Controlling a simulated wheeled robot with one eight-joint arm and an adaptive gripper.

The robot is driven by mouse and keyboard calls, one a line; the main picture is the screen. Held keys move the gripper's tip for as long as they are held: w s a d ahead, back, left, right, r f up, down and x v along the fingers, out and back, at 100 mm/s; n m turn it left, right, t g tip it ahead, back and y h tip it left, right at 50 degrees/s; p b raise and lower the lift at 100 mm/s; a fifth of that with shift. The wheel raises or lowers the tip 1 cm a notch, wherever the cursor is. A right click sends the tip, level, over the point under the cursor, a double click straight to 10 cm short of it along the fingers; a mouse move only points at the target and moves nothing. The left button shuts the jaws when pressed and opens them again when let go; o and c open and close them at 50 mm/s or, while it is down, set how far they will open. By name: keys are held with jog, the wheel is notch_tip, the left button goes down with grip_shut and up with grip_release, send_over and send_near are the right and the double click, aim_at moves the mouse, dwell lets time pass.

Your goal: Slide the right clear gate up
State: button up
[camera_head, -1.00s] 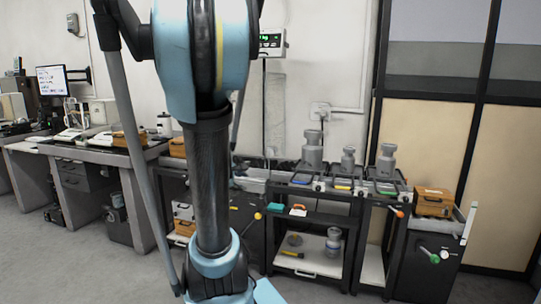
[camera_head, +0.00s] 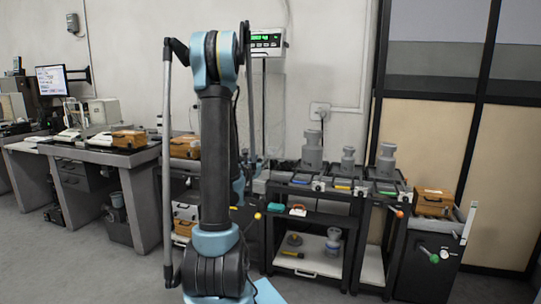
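I cannot clearly make out the right clear gate. A pale, see-through-looking panel (camera_head: 273,110) stands against the wall just right of my arm, below the scale display (camera_head: 266,41) with green digits. I cannot tell whether it is a gate. My arm rises through the middle-left of the view and bends over at the top. Its far part goes down behind the column, towards the tables. My gripper is hidden there, so its fingers and anything in them do not show.
Dark weighing tables (camera_head: 317,190) at the right carry grey weights (camera_head: 312,150). A wooden box (camera_head: 433,203) sits farther right. Grey desks (camera_head: 103,156) with instruments line the left. The floor (camera_head: 75,255) at the front left is clear.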

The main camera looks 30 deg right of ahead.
aim_at(271, 152)
jog(key=shift+n, duration=0.4)
jog(key=x, duration=1.8)
jog(key=shift+a, duration=0.1)
grip_shut()
